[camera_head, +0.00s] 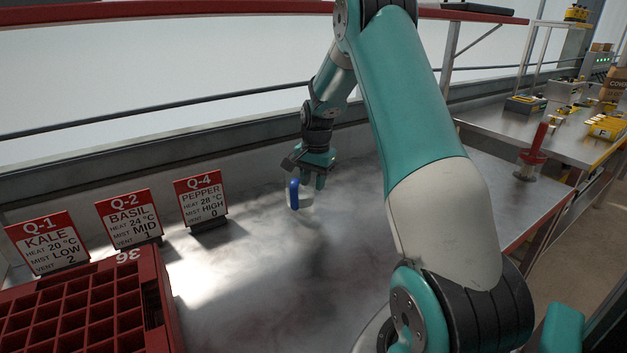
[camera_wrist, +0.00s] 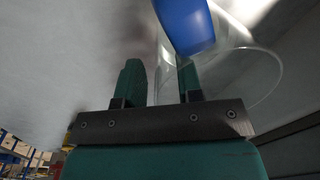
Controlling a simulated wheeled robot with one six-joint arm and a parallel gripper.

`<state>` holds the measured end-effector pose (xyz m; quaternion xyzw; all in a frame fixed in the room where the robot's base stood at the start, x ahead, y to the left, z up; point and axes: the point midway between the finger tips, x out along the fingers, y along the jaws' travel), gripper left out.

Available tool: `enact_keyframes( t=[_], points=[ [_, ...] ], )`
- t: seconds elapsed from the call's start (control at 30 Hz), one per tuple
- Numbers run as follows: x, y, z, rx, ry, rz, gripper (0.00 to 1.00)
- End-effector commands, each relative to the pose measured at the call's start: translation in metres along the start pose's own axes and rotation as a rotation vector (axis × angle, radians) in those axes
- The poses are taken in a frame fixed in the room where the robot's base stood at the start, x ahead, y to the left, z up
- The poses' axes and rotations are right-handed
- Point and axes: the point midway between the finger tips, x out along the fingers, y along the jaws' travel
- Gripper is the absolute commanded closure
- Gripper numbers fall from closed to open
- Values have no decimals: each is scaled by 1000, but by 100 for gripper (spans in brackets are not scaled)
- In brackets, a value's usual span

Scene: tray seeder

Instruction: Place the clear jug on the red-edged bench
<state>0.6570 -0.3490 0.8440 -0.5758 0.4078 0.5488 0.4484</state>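The clear jug (camera_head: 306,201) with a blue handle (camera_head: 294,195) is at the middle of the grey bench (camera_head: 260,285), whose right side has a red edge (camera_head: 545,221). The jug looks upright; its base contact is hard to make out. My gripper (camera_head: 318,182) points down just right of the jug. In the wrist view its two fingers (camera_wrist: 160,82) stand apart, with a gap between them. The jug's clear rim (camera_wrist: 268,98) and blue handle (camera_wrist: 186,25) show beyond and beside the right finger. The jug's wall passes near that finger; contact is unclear.
Red signs Q-1 (camera_head: 48,244), Q-2 (camera_head: 130,217) and Q-4 (camera_head: 202,199) stand at the left, behind a red cell tray (camera_head: 85,300). A red-handled tool (camera_head: 533,153) stands at the right. Another bench holds yellow items (camera_head: 607,127). The middle front of the bench is clear.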

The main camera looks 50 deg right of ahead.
Motion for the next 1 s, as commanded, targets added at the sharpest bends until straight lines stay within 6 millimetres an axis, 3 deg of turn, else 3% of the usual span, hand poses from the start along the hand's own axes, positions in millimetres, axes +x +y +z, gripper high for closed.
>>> enact_keyframes(
  t=[0.13, 0.4, 0.53, 0.63, 0.67, 0.77, 0.87, 0.97, 1.0],
  points=[
    [-12, -1, -1, 0, 2, -2, 66],
    [-59, 0, -1, 1, 2, -2, 66],
    [-73, -1, 0, -3, 1, -2, 66],
    [-84, -8, 18, -67, -4, -10, 66],
    [-88, -12, 29, -107, -7, -16, 66],
    [-105, -26, 87, -311, -24, -43, 66],
    [-125, -30, 169, -605, -50, -88, 66],
    [-143, -12, 265, -964, -85, -148, 66],
    [-149, 2, 302, -1110, -101, -174, 66]
  ],
)
